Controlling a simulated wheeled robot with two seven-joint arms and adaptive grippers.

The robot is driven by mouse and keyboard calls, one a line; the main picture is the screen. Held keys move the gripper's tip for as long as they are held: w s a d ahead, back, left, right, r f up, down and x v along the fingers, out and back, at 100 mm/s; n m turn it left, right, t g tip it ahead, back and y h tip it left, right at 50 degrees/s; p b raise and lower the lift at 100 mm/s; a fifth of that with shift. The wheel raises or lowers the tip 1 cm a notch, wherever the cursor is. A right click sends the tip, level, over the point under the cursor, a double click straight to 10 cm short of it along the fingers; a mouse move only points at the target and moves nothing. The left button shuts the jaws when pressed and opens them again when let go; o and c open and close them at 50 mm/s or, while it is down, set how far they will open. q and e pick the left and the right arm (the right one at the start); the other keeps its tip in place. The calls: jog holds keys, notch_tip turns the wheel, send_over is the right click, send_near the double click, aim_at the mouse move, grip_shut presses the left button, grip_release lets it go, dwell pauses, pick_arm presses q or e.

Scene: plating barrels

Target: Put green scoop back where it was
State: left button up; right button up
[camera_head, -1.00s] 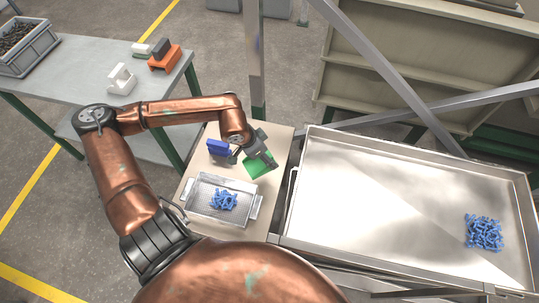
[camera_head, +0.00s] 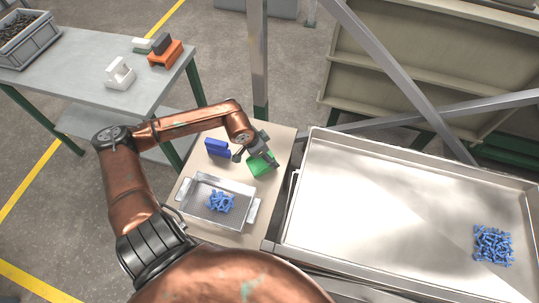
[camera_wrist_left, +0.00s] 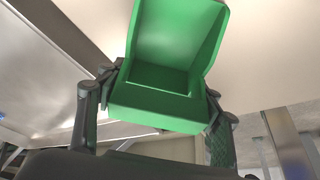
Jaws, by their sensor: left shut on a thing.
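The green scoop (camera_head: 262,164) is at the back right of the small beige table (camera_head: 232,237). It also fills the middle of the left wrist view (camera_wrist_left: 165,75), its open hollow facing the camera. My left gripper (camera_head: 257,150) is shut on it, with one finger on each side of its body. From the head view I cannot tell whether the scoop touches the table. A blue object (camera_head: 217,148), perhaps another scoop, stands on the table just left of the gripper. My right gripper is not in view.
A wire basket (camera_head: 252,212) with blue parts (camera_head: 220,202) sits at the table's front. A large metal tray (camera_head: 400,190) with a blue pile (camera_head: 493,245) adjoins on the right. A metal post (camera_head: 258,60) rises behind the table.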

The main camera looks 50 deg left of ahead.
pick_arm(q)
jog(key=shift+f, duration=0.1)
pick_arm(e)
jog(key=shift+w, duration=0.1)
pick_arm(q)
jog(key=o, duration=1.2)
jog(key=shift+c, duration=0.2)
jog(key=o, duration=0.4)
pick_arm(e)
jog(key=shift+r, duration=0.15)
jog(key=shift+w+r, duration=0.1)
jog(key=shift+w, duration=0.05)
pick_arm(q)
jog(key=p+v, duration=0.4)
jog(key=v, duration=0.8)
jog(key=shift+p, duration=0.3)
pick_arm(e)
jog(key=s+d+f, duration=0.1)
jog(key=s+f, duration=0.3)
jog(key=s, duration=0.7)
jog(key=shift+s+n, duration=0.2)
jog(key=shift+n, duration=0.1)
